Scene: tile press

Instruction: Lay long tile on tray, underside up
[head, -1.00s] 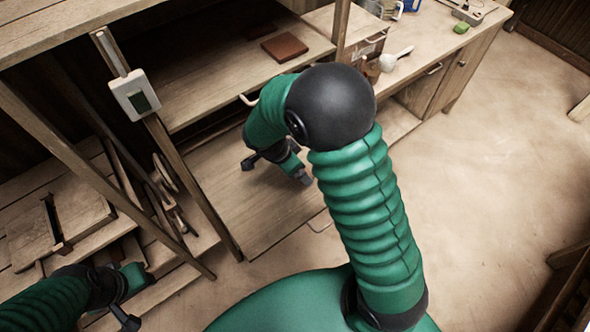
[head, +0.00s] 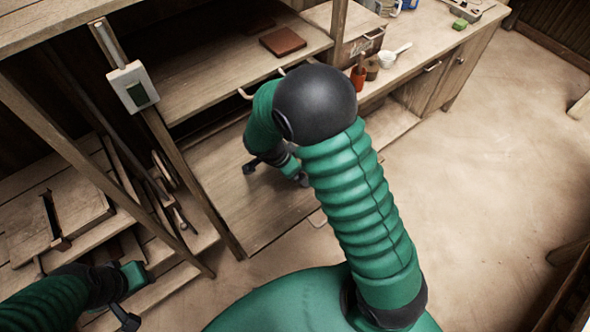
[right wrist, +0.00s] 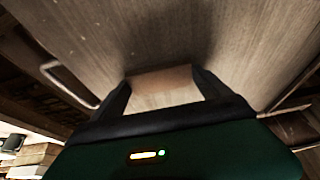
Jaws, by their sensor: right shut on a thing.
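My right gripper (head: 276,172) is low over a pale wooden pull-out board (head: 255,218) under the shelf, partly hidden by my own arm. In the right wrist view, my right gripper (right wrist: 162,88) has its fingers apart on the two ends of a tan, flat piece (right wrist: 160,78), which looks like the long tile. Which face of it is up, I cannot tell. Wood grain fills the view beyond it. My left gripper (head: 132,298) is at the lower left, its visible finger spread from the hand, with nothing seen in it. I cannot make out a tray for certain.
A red-brown slab (head: 283,42) lies on the upper shelf. A post carries a white switch box (head: 133,86). A red pot (head: 357,77), a white ladle (head: 393,55) and a green block (head: 460,24) stand on the right bench.

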